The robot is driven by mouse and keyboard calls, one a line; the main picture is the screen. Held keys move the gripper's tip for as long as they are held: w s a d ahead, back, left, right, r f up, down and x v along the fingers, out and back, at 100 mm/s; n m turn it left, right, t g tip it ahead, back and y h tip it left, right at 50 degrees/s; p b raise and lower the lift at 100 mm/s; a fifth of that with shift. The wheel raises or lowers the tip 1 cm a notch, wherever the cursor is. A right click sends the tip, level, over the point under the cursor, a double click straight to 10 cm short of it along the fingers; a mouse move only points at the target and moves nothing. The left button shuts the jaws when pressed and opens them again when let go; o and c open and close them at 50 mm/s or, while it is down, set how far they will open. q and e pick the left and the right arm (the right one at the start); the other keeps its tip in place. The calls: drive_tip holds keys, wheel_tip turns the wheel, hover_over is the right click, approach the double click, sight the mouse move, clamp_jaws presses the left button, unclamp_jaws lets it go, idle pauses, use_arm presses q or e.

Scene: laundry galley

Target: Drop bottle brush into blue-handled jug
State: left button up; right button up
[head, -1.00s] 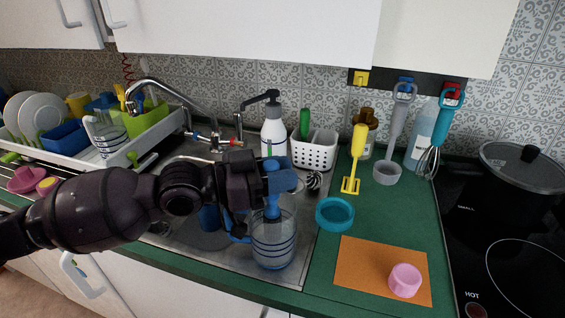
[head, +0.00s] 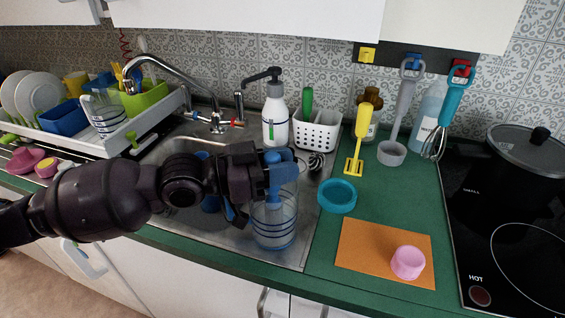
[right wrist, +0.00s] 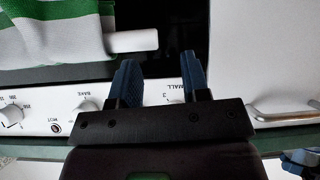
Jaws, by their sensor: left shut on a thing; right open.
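The clear jug (head: 274,232) with blue bands stands upright at the sink's front right in the head view. A blue curved part at its left, partly behind my gripper, looks like its handle. My left gripper (head: 278,170) is right above the jug, shut on what appears to be the bottle brush. A blue part (head: 273,196) reaches down from the fingers to the jug's mouth. The fingers hide most of the brush; how deep it sits is unclear. My right gripper (right wrist: 158,80) is open and empty in the right wrist view, before an oven front.
A dark-and-white bristled thing (head: 316,161) shows right of my left gripper, by the white caddy (head: 318,135). A teal ring (head: 337,195) and an orange board (head: 365,270) with a pink cup (head: 408,262) lie right. The faucet (head: 175,80) rises behind. A striped towel (right wrist: 50,30) hangs near my right gripper.

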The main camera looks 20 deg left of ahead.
use_arm(q)
drive_tip(key=shift+f, duration=0.6)
drive_tip(key=o, duration=1)
drive_tip(key=b+v, duration=0.1)
drive_tip(key=v, duration=1)
